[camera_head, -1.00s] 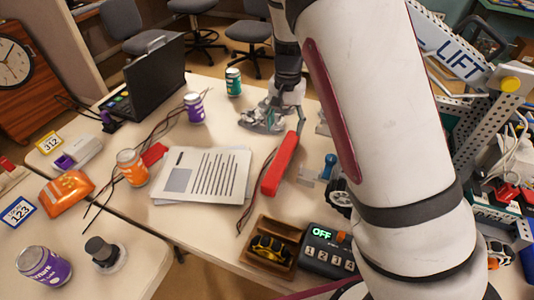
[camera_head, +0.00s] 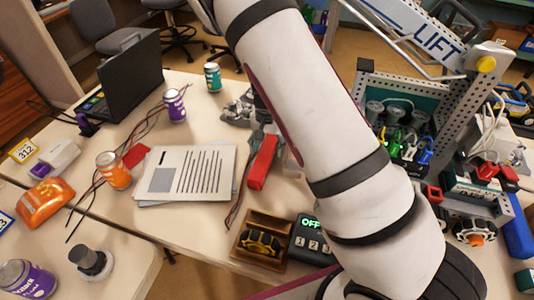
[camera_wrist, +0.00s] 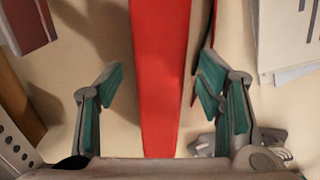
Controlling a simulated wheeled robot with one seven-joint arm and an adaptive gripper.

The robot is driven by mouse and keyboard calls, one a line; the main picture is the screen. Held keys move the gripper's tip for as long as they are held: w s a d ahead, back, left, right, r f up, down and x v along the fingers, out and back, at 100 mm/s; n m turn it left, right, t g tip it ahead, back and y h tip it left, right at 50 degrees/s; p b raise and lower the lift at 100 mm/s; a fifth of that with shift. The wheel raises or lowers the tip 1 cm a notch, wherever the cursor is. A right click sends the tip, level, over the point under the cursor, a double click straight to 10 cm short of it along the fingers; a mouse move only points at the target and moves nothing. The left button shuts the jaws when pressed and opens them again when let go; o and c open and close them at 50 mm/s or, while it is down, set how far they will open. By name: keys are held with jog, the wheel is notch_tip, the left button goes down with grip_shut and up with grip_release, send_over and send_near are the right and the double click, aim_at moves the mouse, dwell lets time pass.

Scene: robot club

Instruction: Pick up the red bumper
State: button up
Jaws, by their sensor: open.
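The red bumper (camera_head: 262,164) is a long red bar lying on the table, right of the white papers. In the wrist view the bumper (camera_wrist: 160,75) runs lengthwise through the middle, between the two finger pads. My gripper (camera_wrist: 161,70) is open, with one green-padded finger on each side of the bumper and a gap on both sides. I cannot tell how far above the table the fingertips are. In the head view my arm hides most of the gripper, which is near the bumper's far end.
White papers (camera_head: 187,172) lie left of the bumper. Grey metal parts (camera_head: 238,111) lie beyond it. A wooden box (camera_head: 241,243) and an OFF display unit (camera_head: 306,243) stand in front. A LIFT frame (camera_head: 474,95) stands at the right.

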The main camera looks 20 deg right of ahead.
aim_at(267, 148)
jog(key=shift+f, duration=0.6)
jog(key=c, duration=1.4)
jog(key=shift+r, duration=0.15)
notch_tip(267, 148, up, 10)
jog(key=shift+f+p, duration=0.1)
jog(key=shift+p, duration=0.2)
